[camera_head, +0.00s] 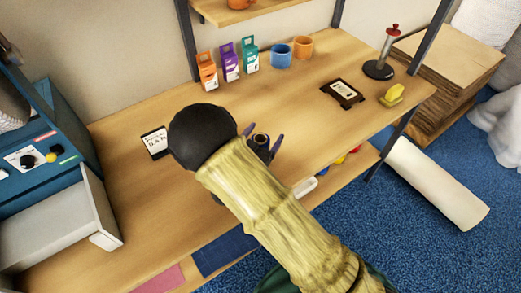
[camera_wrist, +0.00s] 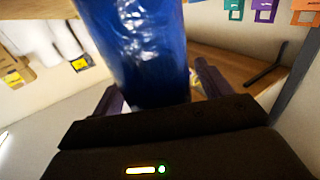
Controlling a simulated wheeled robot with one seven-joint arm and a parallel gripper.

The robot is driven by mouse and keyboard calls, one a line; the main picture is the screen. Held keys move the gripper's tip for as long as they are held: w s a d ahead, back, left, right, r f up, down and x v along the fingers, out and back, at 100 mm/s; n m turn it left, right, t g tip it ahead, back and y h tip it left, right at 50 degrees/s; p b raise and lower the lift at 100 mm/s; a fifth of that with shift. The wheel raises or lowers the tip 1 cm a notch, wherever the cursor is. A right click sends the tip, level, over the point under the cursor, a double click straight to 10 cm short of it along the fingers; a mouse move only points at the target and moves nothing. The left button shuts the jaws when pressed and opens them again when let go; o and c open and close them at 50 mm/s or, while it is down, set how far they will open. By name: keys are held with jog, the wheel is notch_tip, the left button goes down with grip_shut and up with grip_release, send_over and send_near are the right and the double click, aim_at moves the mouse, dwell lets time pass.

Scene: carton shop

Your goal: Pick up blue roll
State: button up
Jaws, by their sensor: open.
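A glossy blue roll (camera_wrist: 140,50) fills the middle of the wrist view, between the two purple fingers of my gripper. In the head view, a round dark end with a tan core (camera_head: 260,140) shows between the fingers; it appears to be the same roll, and the rest is hidden by my arm. My gripper (camera_head: 264,135) is open around it, over the front part of the table. Whether a finger touches the roll cannot be told.
On the wooden table (camera_head: 330,60) stand three small boxes (camera_head: 229,63), a blue ring-like cylinder (camera_head: 281,56), an orange one (camera_head: 302,47), a dark framed card (camera_head: 343,93), a yellow dispenser (camera_head: 392,95) and a red-topped stand (camera_head: 380,66). A blue cabinet (camera_head: 40,150) with an open drawer is at left.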

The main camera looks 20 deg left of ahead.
jog(key=c, duration=1.2)
jog(key=shift+r, duration=0.1)
notch_tip(320, 180, up, 10)
jog(key=shift+f+b, duration=0.1)
jog(key=shift+b, duration=0.3)
